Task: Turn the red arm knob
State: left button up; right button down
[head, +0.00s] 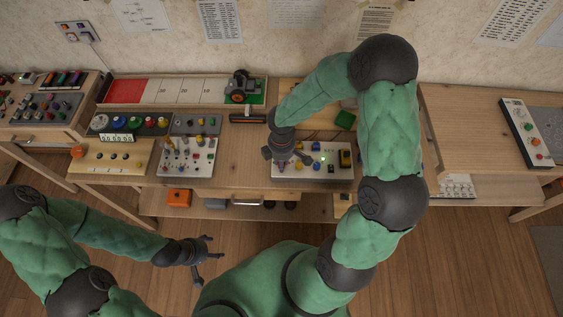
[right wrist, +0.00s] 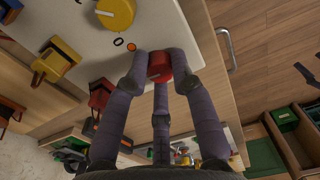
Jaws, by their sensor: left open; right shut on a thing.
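The red arm knob (right wrist: 159,66) sits on a white panel (right wrist: 95,65) in the right wrist view, next to a small orange light (right wrist: 131,47). My right gripper (right wrist: 160,72) is shut around the knob, with fingers on its left and right sides and one behind it. In the head view my right gripper (head: 287,160) is over the left part of the white panel (head: 310,174), and the knob is hidden there. My left gripper (head: 208,260) is open and empty, above the floor in front of the table.
A yellow knob (right wrist: 115,13) and a yellow switch (right wrist: 55,60) are on the panel near the red knob. Another panel with several small levers (head: 188,156) stands to the left. A black device with an orange-centred wheel (head: 240,88) is at the back. A drawer handle (right wrist: 227,48) is below the table edge.

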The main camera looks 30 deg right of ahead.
jog(key=m+b, duration=0.2)
jog(key=m, duration=0.3)
jog(key=shift+f+b, duration=0.15)
jog(key=shift+b, duration=0.2)
jog(key=m+b, duration=0.2)
jog(key=m, duration=0.3)
jog(key=shift+m, duration=0.3)
jog(key=c, duration=1)
grip_release()
jog(key=shift+c, duration=0.2)
jog(key=shift+r, duration=0.25)
notch_tip(320, 180, up, 12)
jog(key=shift+d, duration=0.15)
jog(key=shift+f, duration=0.15)
